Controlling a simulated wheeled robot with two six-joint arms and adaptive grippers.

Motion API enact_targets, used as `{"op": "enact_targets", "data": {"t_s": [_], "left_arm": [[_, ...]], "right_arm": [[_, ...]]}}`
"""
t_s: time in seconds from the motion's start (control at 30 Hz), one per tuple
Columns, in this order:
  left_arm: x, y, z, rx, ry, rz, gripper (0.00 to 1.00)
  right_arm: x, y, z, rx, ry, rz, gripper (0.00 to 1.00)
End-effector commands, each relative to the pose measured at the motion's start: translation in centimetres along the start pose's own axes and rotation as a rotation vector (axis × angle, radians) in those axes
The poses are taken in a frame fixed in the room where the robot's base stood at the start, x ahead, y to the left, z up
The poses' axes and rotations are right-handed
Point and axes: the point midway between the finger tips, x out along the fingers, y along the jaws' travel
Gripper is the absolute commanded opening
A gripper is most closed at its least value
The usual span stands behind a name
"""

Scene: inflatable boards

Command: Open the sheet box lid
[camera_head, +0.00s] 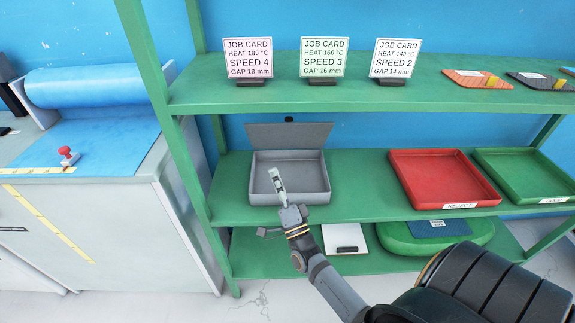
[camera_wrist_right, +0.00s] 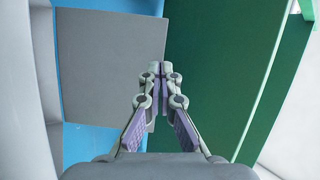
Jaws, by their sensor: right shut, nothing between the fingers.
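The grey sheet box (camera_head: 319,197) sits on the middle green shelf. Its lid (camera_head: 290,135) stands raised at the back edge, with a small black knob (camera_head: 289,119) at its top. The box is open and I can make out no sheets in it. My right gripper (camera_head: 275,173) is shut and empty; it overlaps the front left part of the box in the head view, and I cannot tell whether it touches. In the right wrist view the shut fingers (camera_wrist_right: 161,68) show beside a grey flat panel (camera_wrist_right: 110,65), which looks like the lid. My left gripper is not in view.
A red tray (camera_head: 398,158) and a green tray (camera_head: 486,156) stand right of the box. Three job cards (camera_head: 325,58) stand on the shelf above. A white flat item (camera_head: 344,238) lies below. A bench with a red-handled stamp (camera_head: 68,156) is at left.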

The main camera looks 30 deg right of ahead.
Motion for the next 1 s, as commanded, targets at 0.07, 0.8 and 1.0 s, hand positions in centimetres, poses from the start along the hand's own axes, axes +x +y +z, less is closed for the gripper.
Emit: {"op": "enact_targets", "data": {"t_s": [0.07,0.8,1.0], "left_arm": [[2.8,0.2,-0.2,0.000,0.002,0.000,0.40],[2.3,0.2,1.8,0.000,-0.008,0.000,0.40],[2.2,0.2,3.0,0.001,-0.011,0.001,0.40]], "right_arm": [[-1.8,1.9,-0.7,0.067,0.180,-0.014,0.00],[4.9,1.8,-5.3,0.107,0.354,-0.017,0.00],[8.3,1.9,-6.5,0.108,0.353,-0.014,0.00]]}}
